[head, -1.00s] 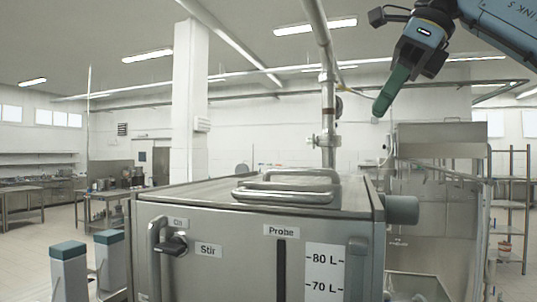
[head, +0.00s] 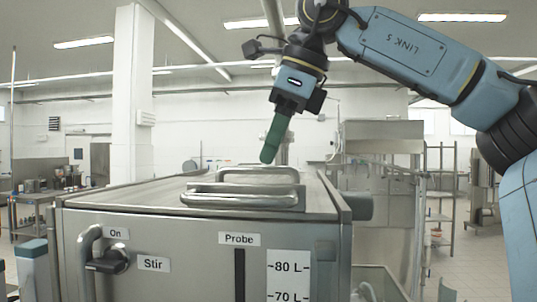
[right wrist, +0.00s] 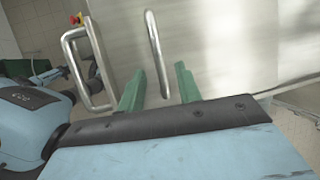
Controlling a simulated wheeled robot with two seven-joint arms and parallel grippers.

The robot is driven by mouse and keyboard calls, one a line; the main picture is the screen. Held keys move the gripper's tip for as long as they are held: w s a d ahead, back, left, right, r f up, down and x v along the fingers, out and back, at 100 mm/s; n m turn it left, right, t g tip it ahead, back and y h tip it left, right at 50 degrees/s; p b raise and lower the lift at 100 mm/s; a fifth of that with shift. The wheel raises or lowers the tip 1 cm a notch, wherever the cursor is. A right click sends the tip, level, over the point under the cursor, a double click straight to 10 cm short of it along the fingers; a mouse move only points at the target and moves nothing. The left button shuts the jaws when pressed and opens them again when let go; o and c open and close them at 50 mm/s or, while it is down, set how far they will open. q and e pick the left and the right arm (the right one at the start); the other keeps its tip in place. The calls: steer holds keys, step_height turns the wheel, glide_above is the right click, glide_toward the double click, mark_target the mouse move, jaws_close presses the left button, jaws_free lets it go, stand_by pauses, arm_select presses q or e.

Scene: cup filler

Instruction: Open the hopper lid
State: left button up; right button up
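The hopper is a steel box with a flat lid (head: 130,190) on top, which lies shut. A rear bar handle (head: 258,172) and a front bar handle (head: 240,200) stand on top. My right gripper (head: 268,155) points down just above the rear handle. One handle bar (right wrist: 154,50) lies ahead, in line with the gap between the fingers. The other handle (right wrist: 82,65) lies to the left. Contact does not show. I cannot make out my left gripper.
The front panel has a switch (head: 108,262), a side handle and a probe slot (head: 240,275). A tall steel cabinet (head: 385,150) stands behind to the right. The air above the lid's left is clear.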

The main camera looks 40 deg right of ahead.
steer(key=shift+x, duration=1.1)
jaws_close()
